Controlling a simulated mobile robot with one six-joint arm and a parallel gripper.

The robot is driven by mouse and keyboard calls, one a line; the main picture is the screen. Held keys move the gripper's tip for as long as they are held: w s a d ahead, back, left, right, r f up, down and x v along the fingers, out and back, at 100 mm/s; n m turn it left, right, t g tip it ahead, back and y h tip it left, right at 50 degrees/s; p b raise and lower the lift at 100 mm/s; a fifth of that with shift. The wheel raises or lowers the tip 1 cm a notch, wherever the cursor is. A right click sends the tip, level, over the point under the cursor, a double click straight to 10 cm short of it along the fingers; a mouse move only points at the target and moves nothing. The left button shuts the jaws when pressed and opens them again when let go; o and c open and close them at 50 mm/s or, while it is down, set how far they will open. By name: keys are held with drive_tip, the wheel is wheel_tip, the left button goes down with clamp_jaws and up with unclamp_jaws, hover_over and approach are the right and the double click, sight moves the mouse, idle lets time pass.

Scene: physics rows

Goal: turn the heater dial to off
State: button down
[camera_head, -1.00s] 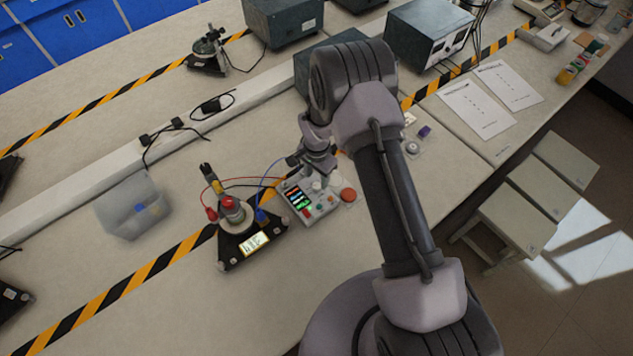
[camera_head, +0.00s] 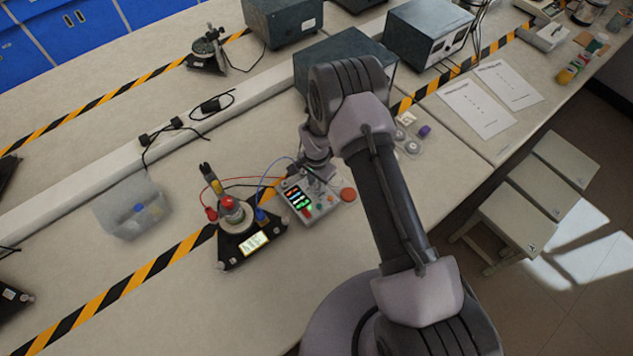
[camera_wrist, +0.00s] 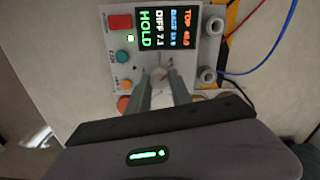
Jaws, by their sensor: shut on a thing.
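The heater control box (camera_head: 327,209) stands on the bench, with a lit screen (camera_head: 297,197) and coloured buttons. In the wrist view its screen (camera_wrist: 167,28) reads TOP, BASE, DIFF and HOLD. A pale round dial (camera_wrist: 158,74) is below that screen, between the two fingers of my gripper (camera_wrist: 159,88). The gripper is shut on the dial. In the head view my gripper (camera_head: 319,176) reaches down over the box from behind, and its fingertips are hard to make out. The dial's pointer mark and labels are not readable.
Left of the box is a black triangular stand (camera_head: 237,249) with a lit readout and a round apparatus, joined by red and blue wires. A clear bin (camera_head: 125,222) is further left. A red round button (camera_head: 348,194) is at the box's right.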

sight(316, 185)
drive_tip(key=shift+f+n+b, duration=0.1)
drive_tip(key=shift+n+b, duration=0.2)
drive_tip(key=n+b, duration=0.5)
drive_tip(key=n, duration=0.3)
drive_tip(key=shift+w+n+b, duration=0.1)
drive_tip(key=shift+n+b, duration=0.2)
idle(0.4)
drive_tip(key=c, duration=1.1)
unclamp_jaws()
drive_tip(key=shift+c, duration=0.2)
wheel_tip(316, 185, up, 18)
drive_tip(key=p, duration=0.2)
drive_tip(key=shift+f, duration=0.15)
